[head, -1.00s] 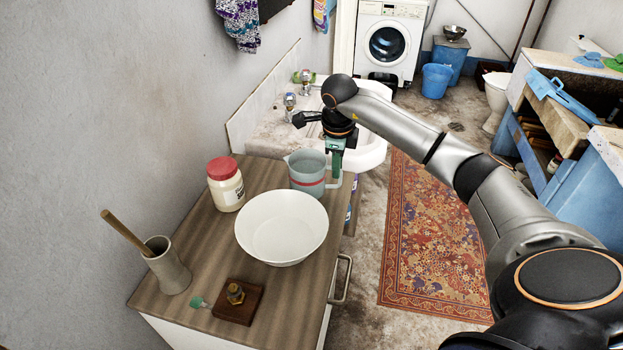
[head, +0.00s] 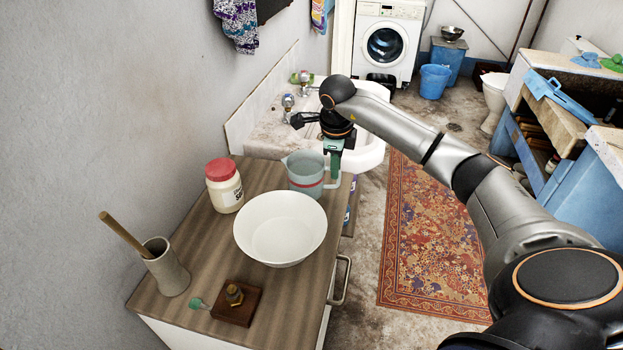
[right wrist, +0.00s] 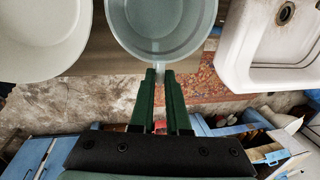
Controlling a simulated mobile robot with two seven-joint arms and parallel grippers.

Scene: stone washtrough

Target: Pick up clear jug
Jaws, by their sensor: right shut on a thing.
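The clear jug (head: 304,174), with a red band around it, stands upright at the back right corner of the wooden cabinet top, just behind the white bowl. My right gripper (head: 335,164) comes down from above at the jug's right side and is shut on its handle. In the right wrist view the green fingers (right wrist: 160,75) close on the handle just below the rim of the jug (right wrist: 160,28). I cannot tell whether the jug's base touches the cabinet top. My left gripper is not in view.
A white bowl (head: 281,229) stands close in front of the jug. A jar with a red lid (head: 224,185) stands to the left. A stone-coloured pot with a stick (head: 166,266) and a wooden block (head: 236,302) are nearer. The sink (head: 368,150) lies behind.

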